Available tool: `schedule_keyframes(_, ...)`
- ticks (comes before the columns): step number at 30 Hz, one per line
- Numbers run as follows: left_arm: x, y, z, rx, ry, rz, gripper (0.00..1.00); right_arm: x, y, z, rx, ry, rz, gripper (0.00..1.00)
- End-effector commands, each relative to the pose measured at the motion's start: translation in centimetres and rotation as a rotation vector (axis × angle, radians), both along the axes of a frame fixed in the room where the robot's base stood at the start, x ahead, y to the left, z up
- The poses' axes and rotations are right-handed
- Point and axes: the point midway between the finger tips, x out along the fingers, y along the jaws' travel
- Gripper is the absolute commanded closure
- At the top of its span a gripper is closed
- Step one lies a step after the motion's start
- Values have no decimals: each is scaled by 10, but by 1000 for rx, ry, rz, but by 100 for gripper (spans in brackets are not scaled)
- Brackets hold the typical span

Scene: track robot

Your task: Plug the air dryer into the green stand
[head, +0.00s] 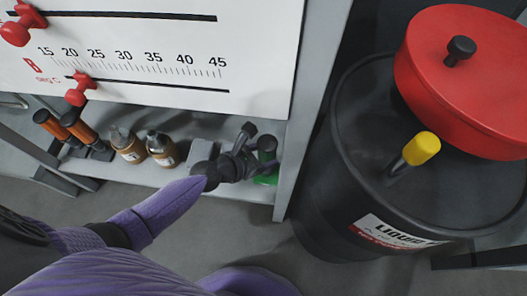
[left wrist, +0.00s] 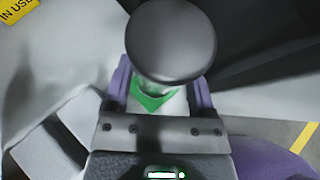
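The air dryer shows in the left wrist view as a dark round cap (left wrist: 171,38), large and close to the camera. A pale part below the cap spans the space between the purple fingertips of my left gripper (left wrist: 162,95). The gripper appears shut on it, though the cap hides part of the contact. In the head view my left gripper (head: 238,163) is at the right end of the low shelf. The green stand (head: 267,179) is just right of it, partly hidden. Green (left wrist: 150,98) also shows below the cap in the wrist view. I cannot tell whether dryer and stand touch. My right gripper is not in view.
Two brown bottles (head: 127,147) and orange-handled tools (head: 78,129) stand left on the shelf (head: 165,178). A white temperature panel (head: 240,60) overhangs it. A grey post (head: 305,110) and a black barrel (head: 345,190) with a red lid (head: 470,90) are right.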

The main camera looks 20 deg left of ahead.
Motion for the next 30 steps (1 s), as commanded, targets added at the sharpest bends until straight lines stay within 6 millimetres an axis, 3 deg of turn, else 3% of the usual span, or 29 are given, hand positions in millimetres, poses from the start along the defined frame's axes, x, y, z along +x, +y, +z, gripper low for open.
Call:
schedule_keyframes(1, 0, 0, 1, 0, 0, 0, 15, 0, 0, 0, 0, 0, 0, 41)
schedule_keyframes(3, 0, 0, 1, 0, -1, 0, 1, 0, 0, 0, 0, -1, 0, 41)
schedule_keyframes(4, 0, 0, 1, 0, -1, 0, 0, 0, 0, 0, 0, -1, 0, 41)
schedule_keyframes(12, -4, 2, 5, 0, -1, 0, 0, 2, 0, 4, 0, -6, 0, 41)
schedule_keyframes(24, -68, 37, 49, -1, 0, 1, 0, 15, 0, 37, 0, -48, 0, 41)
schedule_keyframes(30, -76, 41, 51, 0, -1, 0, 0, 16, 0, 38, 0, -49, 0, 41)
